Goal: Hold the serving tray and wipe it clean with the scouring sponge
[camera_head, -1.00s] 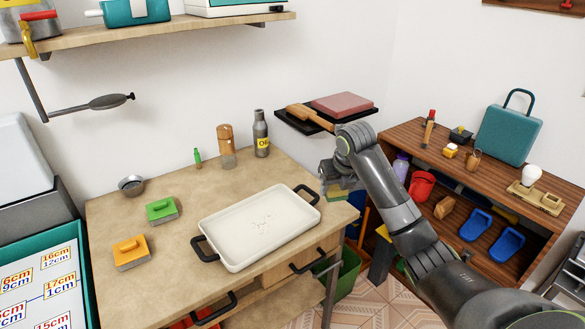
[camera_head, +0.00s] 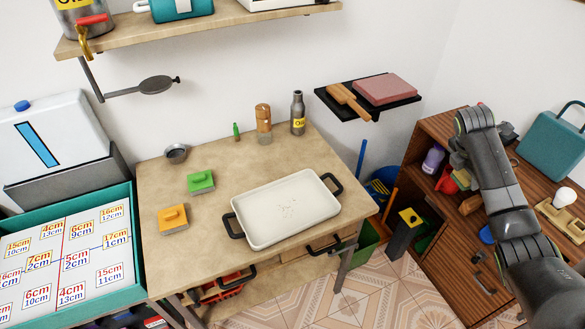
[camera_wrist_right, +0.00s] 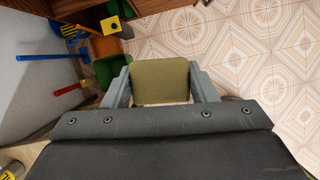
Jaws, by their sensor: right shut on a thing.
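The white serving tray (camera_head: 300,225) with black handles lies flat on the wooden table, with small dark specks on its surface. My right gripper (camera_head: 462,165) is off to the right of the table, in front of the wooden shelf unit. It is shut on the scouring sponge (camera_head: 457,160), whose olive-green face shows between the fingers in the right wrist view (camera_wrist_right: 160,82). The sponge is apart from the tray. My left gripper is not in view.
A green scrubber (camera_head: 201,182) and an orange scrubber (camera_head: 173,218) lie left of the tray. A small metal bowl (camera_head: 177,153), a wooden mill (camera_head: 263,122) and an oil bottle (camera_head: 298,114) stand along the back. A wall shelf (camera_head: 400,103) holds a pink block. The floor between table and shelf unit is partly clear.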

